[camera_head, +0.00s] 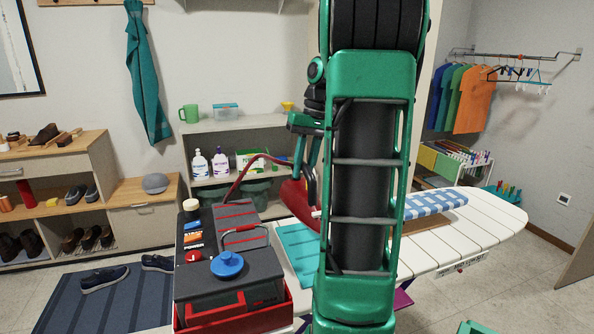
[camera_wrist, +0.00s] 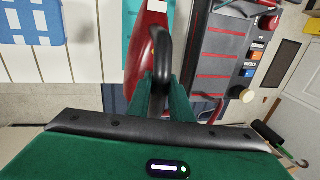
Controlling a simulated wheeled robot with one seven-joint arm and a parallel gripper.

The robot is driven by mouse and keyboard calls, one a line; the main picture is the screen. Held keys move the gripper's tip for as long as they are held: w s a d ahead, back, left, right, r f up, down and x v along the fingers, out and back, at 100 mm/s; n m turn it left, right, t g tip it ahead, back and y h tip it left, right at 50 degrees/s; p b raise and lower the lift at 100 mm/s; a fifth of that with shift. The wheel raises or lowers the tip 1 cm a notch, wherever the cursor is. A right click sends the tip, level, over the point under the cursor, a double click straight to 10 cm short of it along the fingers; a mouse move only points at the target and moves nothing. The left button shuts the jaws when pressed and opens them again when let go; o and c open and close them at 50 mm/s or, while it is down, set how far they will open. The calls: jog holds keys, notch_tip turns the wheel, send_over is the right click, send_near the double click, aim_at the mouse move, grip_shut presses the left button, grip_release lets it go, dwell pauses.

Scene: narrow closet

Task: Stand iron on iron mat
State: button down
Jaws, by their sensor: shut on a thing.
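The red iron (camera_head: 297,199) with its dark handle hangs at the ironing board's left part, tilted, partly hidden behind my arm. In the wrist view the iron (camera_wrist: 142,62) shows beside its black handle (camera_wrist: 160,42). My gripper (camera_wrist: 164,95) is shut on the handle. A teal mat (camera_head: 297,243) lies flat on the board, just below the iron in the head view; its right part is hidden by my arm. It also shows in the wrist view (camera_wrist: 129,30). I cannot tell whether the iron touches the mat.
The steam station (camera_head: 205,277), with a red-striped top, stands left of the mat; a red hose (camera_head: 240,178) rises from it towards the iron. A folded blue-and-white checked cloth (camera_head: 430,203) lies on the white ironing board (camera_head: 480,232). The board's right end is clear.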

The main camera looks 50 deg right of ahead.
aim_at(304, 189)
jog(key=shift+w+a, duration=0.15)
jog(key=shift+a, duration=0.05)
jog(key=shift+r, duration=0.1)
jog(key=shift+a+f, duration=0.1)
jog(key=shift+f, duration=4.85)
jog(key=c, duration=1.5)
grip_release()
